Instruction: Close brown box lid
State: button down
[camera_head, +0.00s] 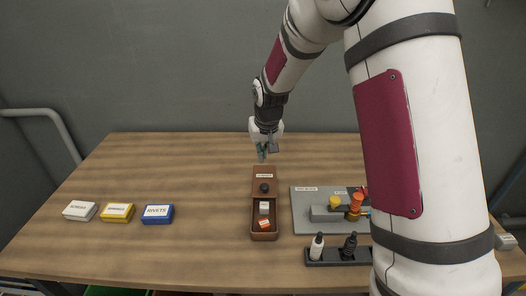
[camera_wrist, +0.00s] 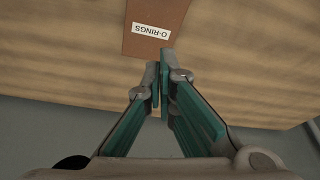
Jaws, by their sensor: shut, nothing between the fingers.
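The brown box (camera_head: 264,236) stands on the wooden table, its long side running away from me. Its brown lid (camera_head: 264,170) covers the far part and has a dark knob (camera_head: 264,188) and a white label. The near part is open and shows a pale item (camera_head: 264,208) and an orange item (camera_head: 264,224) inside. My gripper (camera_head: 262,152) is shut and empty, just beyond the lid's far end. In the wrist view, the green-padded fingertips (camera_wrist: 160,72) are together beside the lid's labelled end (camera_wrist: 153,12); I cannot tell whether they touch it.
White, yellow and blue labelled boxes (camera_head: 157,214) stand to the left. A grey board (camera_head: 303,220) with fittings lies right of the brown box. A black rack (camera_head: 332,258) with small bottles is at the front right. The table's left middle is clear.

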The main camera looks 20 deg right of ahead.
aim_at(262, 181)
jog(key=x, duration=0.7)
jog(key=s+p, duration=0.1)
jog(key=s, duration=0.2)
jog(key=shift+r+p, duration=0.3)
jog(key=shift+p, duration=0.1)
jog(key=shift+s+a+f, duration=0.1)
jog(key=shift+s+f, duration=0.05)
jog(key=shift+s, duration=0.4)
